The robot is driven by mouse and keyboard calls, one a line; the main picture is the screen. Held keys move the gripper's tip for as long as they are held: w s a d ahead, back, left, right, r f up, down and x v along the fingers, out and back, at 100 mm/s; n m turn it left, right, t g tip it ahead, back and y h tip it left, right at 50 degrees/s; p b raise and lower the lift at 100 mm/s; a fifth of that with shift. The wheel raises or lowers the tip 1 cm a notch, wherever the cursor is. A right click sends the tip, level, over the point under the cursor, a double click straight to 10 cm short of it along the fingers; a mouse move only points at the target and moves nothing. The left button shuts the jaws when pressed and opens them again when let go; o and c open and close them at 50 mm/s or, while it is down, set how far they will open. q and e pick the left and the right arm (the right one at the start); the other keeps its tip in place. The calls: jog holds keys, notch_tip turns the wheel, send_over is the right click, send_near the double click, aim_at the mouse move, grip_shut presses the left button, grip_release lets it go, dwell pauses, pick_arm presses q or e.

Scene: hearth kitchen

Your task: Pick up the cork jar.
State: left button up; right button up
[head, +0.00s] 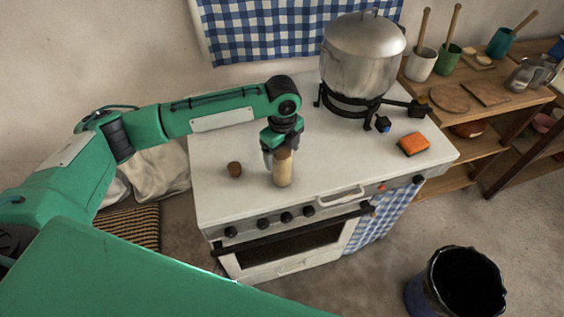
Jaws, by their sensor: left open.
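The cork jar (283,171) is a pale, cream-coloured cylinder with a brownish top. It stands upright on the white stove top (226,194), left of the middle. My left gripper (275,155) points down right at the jar's upper part, with its fingers about the top. It is open, and I cannot tell whether a finger touches the jar. The far side of the jar and part of the fingers are hidden. My right gripper is not in view.
Wooden shelves (455,92) are at the right, and a dark bucket (456,285) is on the floor.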

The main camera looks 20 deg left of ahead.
pick_arm(q)
jog(key=shift+f+p, duration=0.4)
jog(key=shift+f, duration=1.35)
jog(key=shift+w+a, duration=0.1)
jog(key=c, duration=1.4)
jog(key=shift+o, duration=0.2)
jog(key=shift+r, duration=0.1)
